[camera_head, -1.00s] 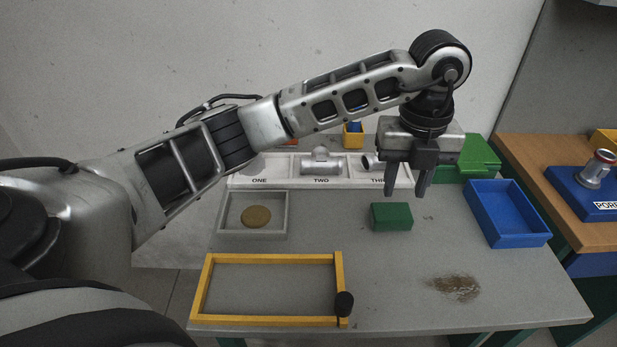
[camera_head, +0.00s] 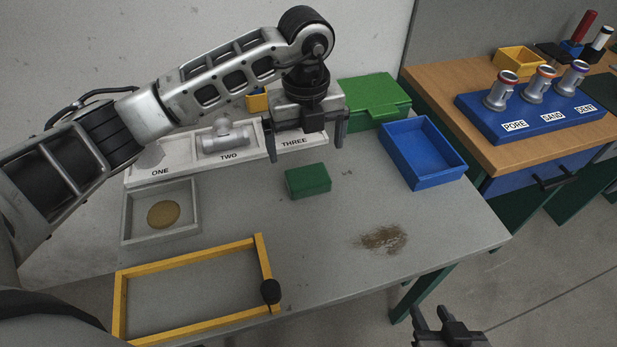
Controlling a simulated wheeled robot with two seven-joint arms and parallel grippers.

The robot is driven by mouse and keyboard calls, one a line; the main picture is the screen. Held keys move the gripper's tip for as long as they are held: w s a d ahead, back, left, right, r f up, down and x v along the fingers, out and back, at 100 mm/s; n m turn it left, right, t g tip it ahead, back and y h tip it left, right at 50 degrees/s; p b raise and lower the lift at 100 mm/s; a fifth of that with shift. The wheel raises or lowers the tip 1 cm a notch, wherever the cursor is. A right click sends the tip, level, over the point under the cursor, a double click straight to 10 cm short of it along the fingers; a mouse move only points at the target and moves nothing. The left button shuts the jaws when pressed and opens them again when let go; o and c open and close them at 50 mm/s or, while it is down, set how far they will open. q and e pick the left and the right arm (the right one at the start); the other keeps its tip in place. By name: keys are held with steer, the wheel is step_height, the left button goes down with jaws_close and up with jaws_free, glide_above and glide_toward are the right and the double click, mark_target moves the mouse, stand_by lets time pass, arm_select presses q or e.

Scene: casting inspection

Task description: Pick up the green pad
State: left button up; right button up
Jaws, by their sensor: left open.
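The green pad (camera_head: 308,181) is a small green block lying on the grey table, right of the middle of the work surface. My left gripper (camera_head: 306,150) is open and points down, above and just behind the pad; its fingers are apart and nothing is between them. My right gripper (camera_head: 438,320) shows at the bottom edge, below the table's front right side. Its dark fingers look apart, with nothing between them.
A blue tray (camera_head: 455,176) and a green lidded box (camera_head: 378,119) stand right of and behind the pad. A grey tray (camera_head: 198,208) holds a tan disc (camera_head: 163,214). A yellow frame (camera_head: 120,300) lies front left. A brown stain (camera_head: 382,239) marks the table.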

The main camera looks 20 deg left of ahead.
mark_target(308, 175)
arm_select(q)
step_height(308, 175, down, 10)
steer(key=shift+w+d+r+p, duration=0.1)
steer(key=shift+r+p, duration=0.15)
steer(key=shift+p, duration=0.2)
steer(key=c, duration=1)
